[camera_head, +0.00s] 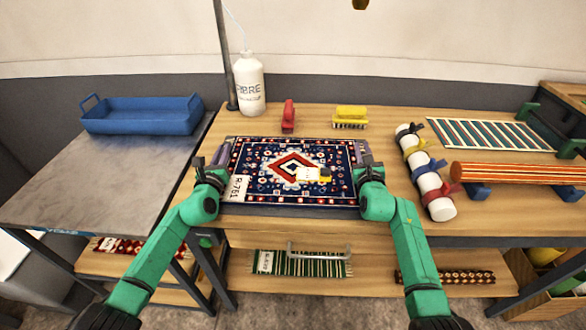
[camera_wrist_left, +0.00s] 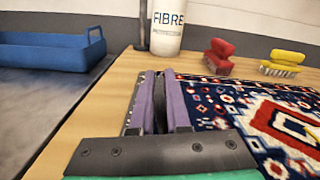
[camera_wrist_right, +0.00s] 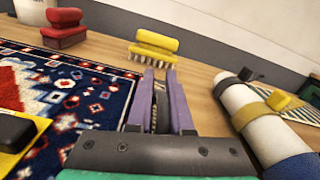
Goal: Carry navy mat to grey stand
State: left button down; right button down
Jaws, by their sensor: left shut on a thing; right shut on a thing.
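The navy mat (camera_head: 245,160), patterned in red and white, lies flat and spread out at the wooden table's front. It carries a white label reading R-751 and a small yellow, white and black object (camera_head: 314,174). My left gripper (camera_head: 222,153) is shut on the mat's left edge, and my right gripper (camera_head: 364,153) is shut on its right edge. The mat also shows in the left wrist view (camera_wrist_left: 220,108) and right wrist view (camera_wrist_right: 95,95). I cannot tell whether it is lifted. The grey-topped stand (camera_head: 110,185) is left of the wooden table.
A blue tray (camera_head: 143,116) occupies the stand's back; its front is clear. A white FIBRE bottle (camera_head: 249,84), red brush (camera_head: 288,115) and yellow brush (camera_head: 350,116) stand behind the mat. A strapped white roll (camera_head: 426,172) and orange striped roll (camera_head: 520,173) lie right.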

pick_arm(q)
jog(key=shift+a, duration=0.15)
pick_arm(e)
jog(key=shift+d, duration=0.1)
